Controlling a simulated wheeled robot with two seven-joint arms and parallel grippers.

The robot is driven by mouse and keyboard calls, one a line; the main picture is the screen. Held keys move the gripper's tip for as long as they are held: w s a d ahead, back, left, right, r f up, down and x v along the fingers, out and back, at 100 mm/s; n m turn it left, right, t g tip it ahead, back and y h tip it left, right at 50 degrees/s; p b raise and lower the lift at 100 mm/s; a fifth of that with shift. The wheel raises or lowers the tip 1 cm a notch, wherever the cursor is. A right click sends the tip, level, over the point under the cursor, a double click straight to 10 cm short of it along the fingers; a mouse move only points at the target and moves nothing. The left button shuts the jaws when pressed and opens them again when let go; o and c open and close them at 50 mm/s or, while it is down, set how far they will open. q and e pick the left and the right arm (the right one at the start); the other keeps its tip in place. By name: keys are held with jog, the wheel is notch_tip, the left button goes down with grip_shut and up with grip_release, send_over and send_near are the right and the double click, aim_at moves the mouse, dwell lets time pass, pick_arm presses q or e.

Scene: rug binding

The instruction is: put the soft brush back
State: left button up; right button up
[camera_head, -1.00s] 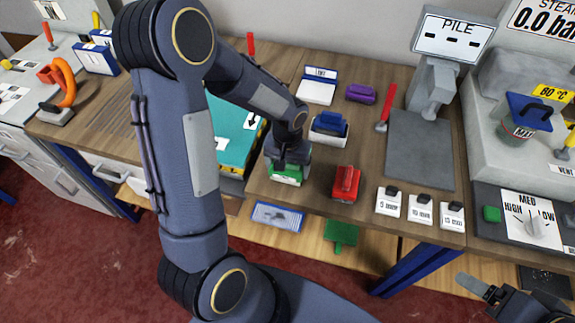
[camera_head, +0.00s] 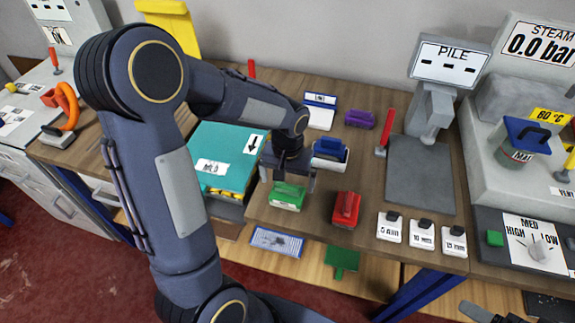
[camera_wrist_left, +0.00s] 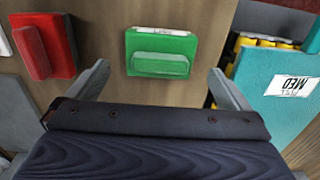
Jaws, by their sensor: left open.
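A green brush (camera_head: 287,195) with a pale label strip lies on the wooden bench near its front edge. It also shows in the left wrist view (camera_wrist_left: 160,55), flat and between the fingers. No legible word marks it as the soft one. My left gripper (camera_head: 288,178) is open and empty above and just behind the green brush, apart from it. In the left wrist view its two fingers (camera_wrist_left: 159,75) stand wide on either side of the brush. My right gripper (camera_head: 482,313) only partly shows at the bottom right edge; its jaw state is unclear.
A red brush (camera_head: 346,208) lies to the right, a blue brush (camera_head: 330,152) behind, a purple brush (camera_head: 359,119) farther back. A teal box (camera_head: 225,155) stands close on the left. White labelled blocks (camera_head: 421,235) line the front right. A grey plate (camera_head: 420,170) lies behind them.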

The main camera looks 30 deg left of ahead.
aim_at(287, 187)
pick_arm(q)
notch_tip(287, 187, up, 6)
jog(key=shift+f, duration=0.15)
jog(key=shift+s+r, duration=0.1)
jog(key=shift+r, duration=0.25)
jog(key=s+d+r+t+h, duration=0.2)
jog(key=s, duration=0.6)
jog(key=s+d+r+m+t+h, duration=0.1)
jog(key=s+d+r+t, duration=0.1)
jog(key=s, duration=0.6)
jog(key=shift+s+r+t+h, duration=0.4)
jog(key=shift+r+t, duration=0.35)
jog(key=shift+t, duration=0.05)
